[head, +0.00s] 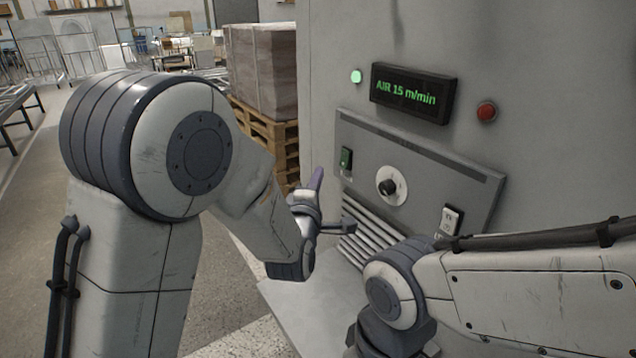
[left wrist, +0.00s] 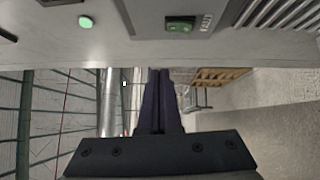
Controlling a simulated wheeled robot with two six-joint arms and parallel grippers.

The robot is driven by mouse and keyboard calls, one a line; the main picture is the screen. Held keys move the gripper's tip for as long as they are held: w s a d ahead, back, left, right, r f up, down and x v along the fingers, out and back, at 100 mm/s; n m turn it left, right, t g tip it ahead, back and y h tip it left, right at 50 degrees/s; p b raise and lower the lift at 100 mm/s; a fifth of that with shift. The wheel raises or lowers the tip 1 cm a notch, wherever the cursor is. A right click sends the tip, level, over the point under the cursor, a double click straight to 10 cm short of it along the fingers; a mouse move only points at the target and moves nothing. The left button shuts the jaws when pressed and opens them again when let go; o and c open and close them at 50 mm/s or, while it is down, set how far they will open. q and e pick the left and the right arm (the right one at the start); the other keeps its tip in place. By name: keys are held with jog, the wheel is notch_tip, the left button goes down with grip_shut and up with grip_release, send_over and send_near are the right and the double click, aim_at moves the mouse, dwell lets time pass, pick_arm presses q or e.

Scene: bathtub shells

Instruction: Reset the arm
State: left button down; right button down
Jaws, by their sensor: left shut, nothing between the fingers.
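My left gripper (head: 316,180) is in front of the grey machine (head: 330,40), to the left of its control panel (head: 430,165). In the left wrist view its two dark fingers (left wrist: 158,100) lie together with nothing between them. They point toward the machine's face, below the green rocker switch (left wrist: 180,24) in that picture. The fingers look apart from the switch. My right arm comes in from the right across the lower part of the panel in the head view. Its gripper is not clearly visible.
The panel carries a green switch (head: 346,158), a round knob (head: 391,187), a white switch (head: 450,220) and vent slats (head: 365,240). Above are a display (head: 413,93) reading "AIR 15 m/min", a green lamp (head: 356,76) and a red button (head: 486,111). A loaded pallet (head: 265,130) stands behind.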

pick_arm(q)
jog(key=shift+d, duration=0.15)
jog(key=s+d+f+m+g+h, duration=0.1)
jog(key=s+d+f+m+g, duration=0.2)
jog(key=s+f+m+g, duration=0.25)
jog(key=s+d+f+m+g+h, duration=0.1)
jog(key=s+d+f+m+g, duration=0.2)
jog(key=s+m+g, duration=0.35)
jog(key=s+a+f+m+g+y, duration=0.1)
jog(key=s+m, duration=0.3)
jog(key=s, duration=0.4)
jog(key=s+a+m+g+y, duration=0.1)
jog(key=s+a+m+g, duration=0.2)
jog(key=s, duration=0.5)
jog(key=s+a+f+m+g+y, duration=0.1)
jog(key=s+a+m, duration=0.3)
jog(key=s, duration=0.4)
jog(key=shift+s+f+m+g+y, duration=0.35)
jog(key=shift+m+g, duration=0.25)
jog(key=shift+g, duration=0.1)
jog(key=shift+r, duration=0.1)
